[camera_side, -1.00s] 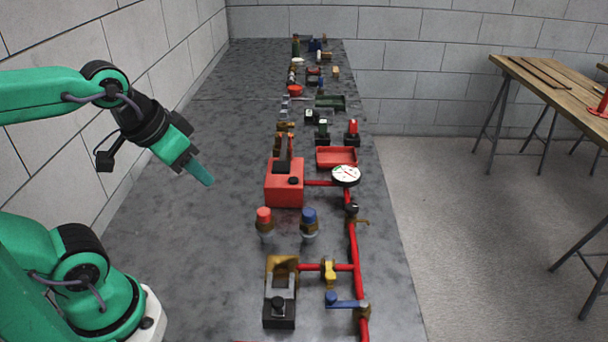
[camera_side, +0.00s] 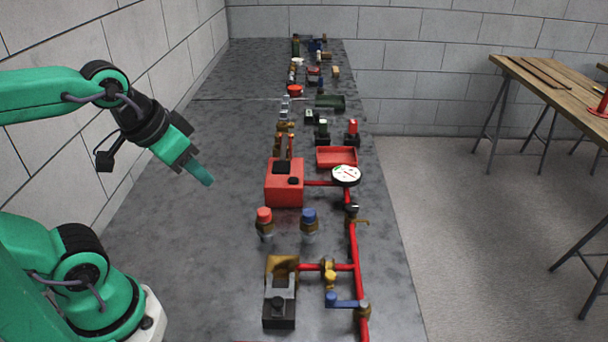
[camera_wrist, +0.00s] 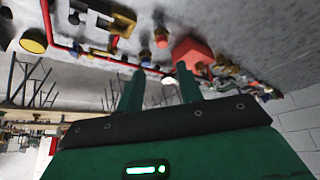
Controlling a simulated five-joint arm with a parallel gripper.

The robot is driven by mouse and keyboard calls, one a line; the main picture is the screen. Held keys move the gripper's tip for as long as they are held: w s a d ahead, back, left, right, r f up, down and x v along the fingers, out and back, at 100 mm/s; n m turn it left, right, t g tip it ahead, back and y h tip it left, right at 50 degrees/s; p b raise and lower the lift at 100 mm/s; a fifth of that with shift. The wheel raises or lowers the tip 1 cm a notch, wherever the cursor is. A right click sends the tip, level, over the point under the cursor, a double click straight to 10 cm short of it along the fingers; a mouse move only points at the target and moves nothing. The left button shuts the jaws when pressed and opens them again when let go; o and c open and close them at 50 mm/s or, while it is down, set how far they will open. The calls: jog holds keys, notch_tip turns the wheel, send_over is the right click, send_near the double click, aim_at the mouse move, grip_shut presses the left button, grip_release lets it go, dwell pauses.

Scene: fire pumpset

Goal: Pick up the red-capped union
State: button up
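The red-capped union (camera_side: 264,222) stands upright on the dark grey bench, in front of the red pump box and left of the blue-capped union (camera_side: 309,222). My gripper (camera_side: 206,180) is in the air to its left and farther back, apart from everything. In the wrist view my two green fingers (camera_wrist: 158,90) are spread with an empty gap between them. An orange-red cap (camera_wrist: 161,38), which looks like the union's, shows above the fingers in that view.
The red pump box (camera_side: 284,185), a white gauge (camera_side: 346,176) and red pipe (camera_side: 355,250) stand right of my gripper. A black and brass part (camera_side: 279,308) is nearer. Several small parts line the bench farther back. The bench's left side is clear.

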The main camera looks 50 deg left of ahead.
jog(key=shift+o, duration=0.2)
jog(key=o, duration=0.6)
jog(key=shift+c, duration=0.2)
jog(key=m+g, duration=0.5)
jog(key=m, duration=2.1)
send_over(265, 210)
jog(key=f, duration=1.2)
jog(key=shift+s+f, duration=0.1)
jog(key=shift+s, duration=0.2)
jog(key=shift+w+f+m+g, duration=0.3)
jog(key=shift+f+m, duration=0.2)
jog(key=shift+f, duration=1.3)
